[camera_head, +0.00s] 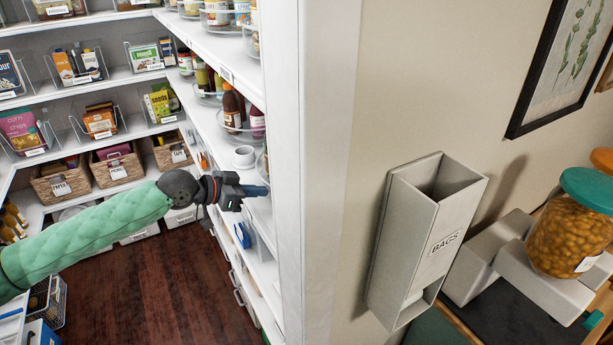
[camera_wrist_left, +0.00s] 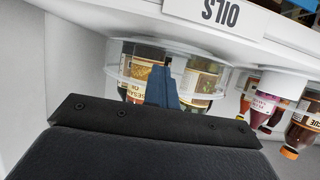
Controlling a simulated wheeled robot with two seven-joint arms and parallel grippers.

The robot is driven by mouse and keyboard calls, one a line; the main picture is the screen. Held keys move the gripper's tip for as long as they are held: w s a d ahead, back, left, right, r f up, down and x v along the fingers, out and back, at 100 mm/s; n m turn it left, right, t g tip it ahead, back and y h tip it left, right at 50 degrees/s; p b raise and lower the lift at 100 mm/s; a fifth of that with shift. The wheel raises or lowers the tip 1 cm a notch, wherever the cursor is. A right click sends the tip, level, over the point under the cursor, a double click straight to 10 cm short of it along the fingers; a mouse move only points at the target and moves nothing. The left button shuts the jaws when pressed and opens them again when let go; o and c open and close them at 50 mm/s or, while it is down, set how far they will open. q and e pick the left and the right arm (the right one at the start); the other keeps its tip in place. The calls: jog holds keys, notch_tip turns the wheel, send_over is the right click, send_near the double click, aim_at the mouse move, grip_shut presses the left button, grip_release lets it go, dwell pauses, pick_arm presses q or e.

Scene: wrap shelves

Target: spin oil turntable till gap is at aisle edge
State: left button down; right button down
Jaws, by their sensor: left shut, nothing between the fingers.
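The oil turntable (camera_wrist_left: 113,72) is a clear, low-walled round tray holding several oil bottles, seen upside down in the left wrist view under the OILS label (camera_wrist_left: 230,12). One bottle (camera_wrist_left: 131,88) bears a sesame oil label. In the head view the turntable is mostly hidden behind the white shelf end. I cannot tell where its gap faces. My left gripper (camera_head: 257,190) reaches into the pantry at the right-hand shelves. Its blue fingers (camera_wrist_left: 162,88) are shut and empty, in front of the turntable's bottles; whether they touch is unclear. My right gripper is out of view.
Another turntable (camera_head: 238,128) holds sauce bottles farther back on the same side. The white shelf end panel (camera_head: 305,170) is close right of my gripper. A BAGS holder (camera_head: 425,240) hangs on the wall. The wooden aisle floor (camera_head: 160,290) is clear.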

pick_arm(q)
jog(key=shift+s+d+r, duration=0.1)
jog(key=shift+d, duration=0.05)
jog(key=shift+s+d+p, duration=0.35)
jog(key=shift+s+d, duration=0.3)
jog(key=shift+d, duration=0.15)
jog(key=shift+s, duration=0.1)
jog(key=shift+s+d, duration=0.3)
jog(key=shift+d, duration=0.2)
jog(key=shift+s+d, duration=0.25)
jog(key=shift+d, duration=0.25)
jog(key=shift+s+a, duration=0.1)
jog(key=shift+s+a, duration=0.3)
jog(key=shift+s, duration=0.5)
jog(key=shift+s+a, duration=0.3)
jog(key=shift+s, duration=0.45)
